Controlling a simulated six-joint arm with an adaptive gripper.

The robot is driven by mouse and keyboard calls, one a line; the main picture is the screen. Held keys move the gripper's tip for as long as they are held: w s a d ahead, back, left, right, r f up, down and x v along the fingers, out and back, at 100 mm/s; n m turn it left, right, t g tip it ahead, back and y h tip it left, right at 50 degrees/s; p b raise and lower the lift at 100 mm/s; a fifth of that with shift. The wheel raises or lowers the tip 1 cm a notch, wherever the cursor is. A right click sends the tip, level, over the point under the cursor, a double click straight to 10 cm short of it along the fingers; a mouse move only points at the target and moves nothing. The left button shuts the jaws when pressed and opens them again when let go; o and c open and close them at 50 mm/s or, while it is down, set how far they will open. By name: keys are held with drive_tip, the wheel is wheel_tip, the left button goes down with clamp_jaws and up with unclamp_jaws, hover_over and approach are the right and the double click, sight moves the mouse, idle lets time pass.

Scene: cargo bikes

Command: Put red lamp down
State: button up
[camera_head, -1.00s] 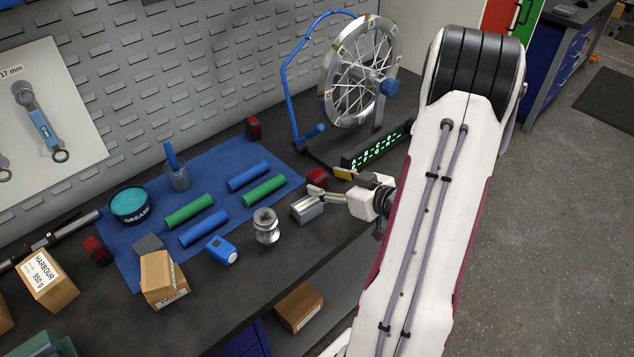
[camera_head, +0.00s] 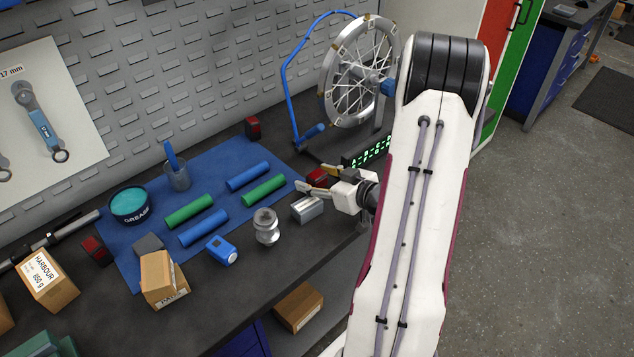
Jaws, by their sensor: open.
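A red lamp (camera_head: 317,177), a small dark-bodied block with a red face, shows between the fingers of my gripper (camera_head: 315,179). My gripper is open, with one finger on the near side of this lamp and the other on its far side. Whether either finger touches it cannot be told. A second red lamp (camera_head: 253,127) stands at the back by the pegboard wall. A third red lamp (camera_head: 95,249) is at the left, by the edge of the blue mat (camera_head: 213,158).
A grey metal block (camera_head: 307,209) and a silver hub (camera_head: 266,226) stand just in front of my gripper. A wheel on a stand (camera_head: 358,75) and a green-lit display (camera_head: 368,152) are behind it. Blue and green tubes lie on the mat.

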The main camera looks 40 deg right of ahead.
sight(317, 174)
drive_tip(key=c, duration=1.3)
drive_tip(key=shift+r, duration=0.15)
drive_tip(key=shift+r, duration=1.6)
drive_tip(key=s, duration=1.8)
